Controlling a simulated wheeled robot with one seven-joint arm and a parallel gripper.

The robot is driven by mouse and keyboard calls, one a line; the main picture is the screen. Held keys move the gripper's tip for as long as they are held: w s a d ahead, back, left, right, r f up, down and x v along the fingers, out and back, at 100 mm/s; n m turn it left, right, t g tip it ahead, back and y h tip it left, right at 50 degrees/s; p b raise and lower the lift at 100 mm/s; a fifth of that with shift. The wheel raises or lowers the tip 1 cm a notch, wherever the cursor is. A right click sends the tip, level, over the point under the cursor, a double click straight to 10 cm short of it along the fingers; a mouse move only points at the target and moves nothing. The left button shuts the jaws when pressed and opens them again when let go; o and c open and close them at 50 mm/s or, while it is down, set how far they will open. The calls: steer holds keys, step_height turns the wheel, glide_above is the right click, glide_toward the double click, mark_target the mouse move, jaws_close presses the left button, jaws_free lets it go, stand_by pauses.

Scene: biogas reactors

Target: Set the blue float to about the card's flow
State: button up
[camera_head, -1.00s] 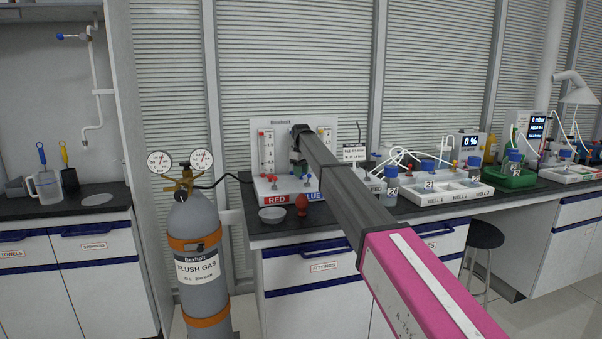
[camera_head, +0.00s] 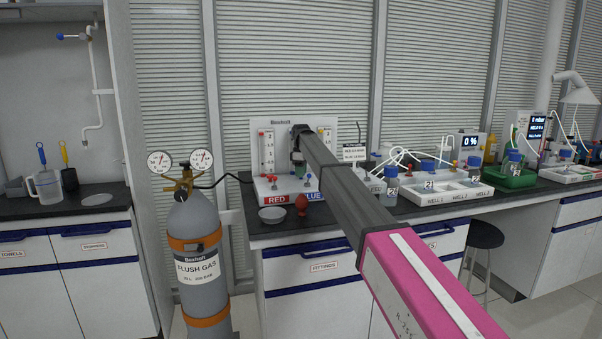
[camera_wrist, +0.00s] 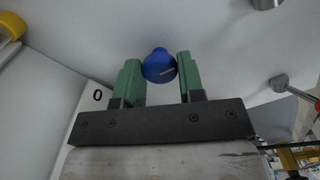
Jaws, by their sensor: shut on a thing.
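A white flowmeter panel (camera_head: 262,125) stands on the bench with RED and BLUE labels at its base. The left scale tube (camera_head: 268,150) is in plain view. The right scale (camera_head: 326,134) is partly hidden by my arm, and I cannot make out the blue float. The small flow card (camera_head: 354,152) stands right of the panel, its figures too small to read surely. The gripper in the head view (camera_head: 298,167) is at the panel.
A grey flush gas cylinder (camera_head: 196,255) with two gauges stands left of the bench. Bottles and a white tray (camera_head: 450,195) are to the right.

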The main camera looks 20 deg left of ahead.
steer(key=o, duration=0.9)
steer(key=shift+r, duration=0.1)
step_height(320, 180, up, 11)
steer(key=shift+f, duration=0.15)
